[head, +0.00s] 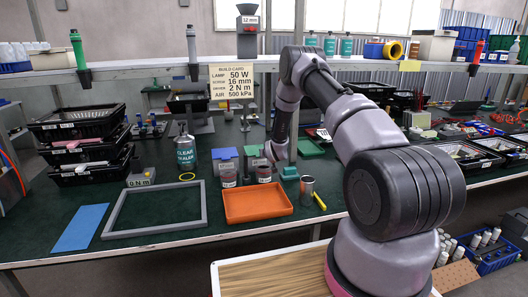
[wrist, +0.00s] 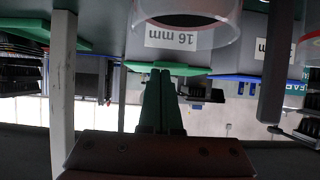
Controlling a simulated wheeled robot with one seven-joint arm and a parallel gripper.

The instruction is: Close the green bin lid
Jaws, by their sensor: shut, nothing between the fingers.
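Two small grey bins stand side by side at the middle of the bench. In the upside-down wrist view, the green lid (wrist: 190,69) shows nearly edge-on along the bin (wrist: 170,38) labelled 16 mm. How far it stands open cannot be told. My gripper (wrist: 160,74) is shut and empty, its fingertips at or close to the green lid; contact cannot be told. In the head view its fingers are mostly hidden.
Two jars (head: 228,179) stand in front of the bins, with an orange tray (head: 257,202) nearer. A shelf post (head: 298,95) rises just right of my gripper. Another green lid or plate (head: 312,147) lies right of the post. A shelf (head: 150,73) runs overhead.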

